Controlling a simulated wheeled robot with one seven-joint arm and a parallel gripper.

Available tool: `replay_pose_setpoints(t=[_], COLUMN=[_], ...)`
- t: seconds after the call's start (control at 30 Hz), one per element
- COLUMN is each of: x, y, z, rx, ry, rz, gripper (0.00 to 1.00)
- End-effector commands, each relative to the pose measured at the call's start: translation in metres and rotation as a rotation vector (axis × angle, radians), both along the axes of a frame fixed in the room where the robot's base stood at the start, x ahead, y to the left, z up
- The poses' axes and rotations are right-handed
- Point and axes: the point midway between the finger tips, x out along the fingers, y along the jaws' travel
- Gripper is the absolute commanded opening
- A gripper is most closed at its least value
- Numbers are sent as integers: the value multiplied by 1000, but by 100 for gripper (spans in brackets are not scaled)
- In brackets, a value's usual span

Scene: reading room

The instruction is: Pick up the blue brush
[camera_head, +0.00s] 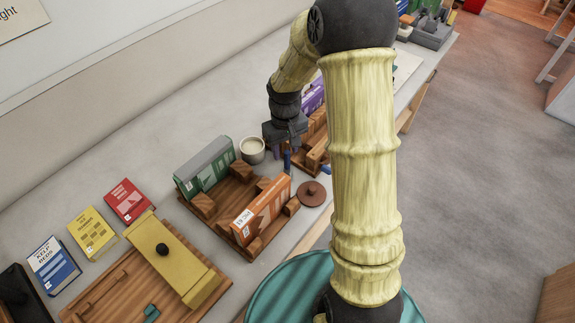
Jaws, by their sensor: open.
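My gripper (286,150) points down over the table beside the white cup, with its jaws open. A narrow blue upright piece (287,161) shows right at the fingertips and looks like the blue brush. It is small and partly covered by the gripper, so I cannot tell whether it stands between the fingers or just in front of them. Another small blue bit (326,169) shows to the right, partly hidden behind my yellow arm; I cannot tell what it belongs to.
A white cup (252,150) stands just left of my gripper. Wooden racks hold a green-grey book (205,168), an orange book (262,210) and a purple book (313,97). A round brown lid (312,193) lies near the table's front edge. Red, yellow and blue booklets lie at left.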

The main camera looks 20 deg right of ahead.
Motion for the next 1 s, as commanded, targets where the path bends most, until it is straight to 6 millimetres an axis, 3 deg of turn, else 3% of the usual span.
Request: replay_pose_setpoints(t=[0.17, 0.53, 1.0], x=[-1, -6, -6], y=[0, -2, -2], z=[-3, -49, -52], rx=[0, 1, 0], ry=[1, 1, 0], rz=[0, 0, 0], gripper=[42, 42, 42])
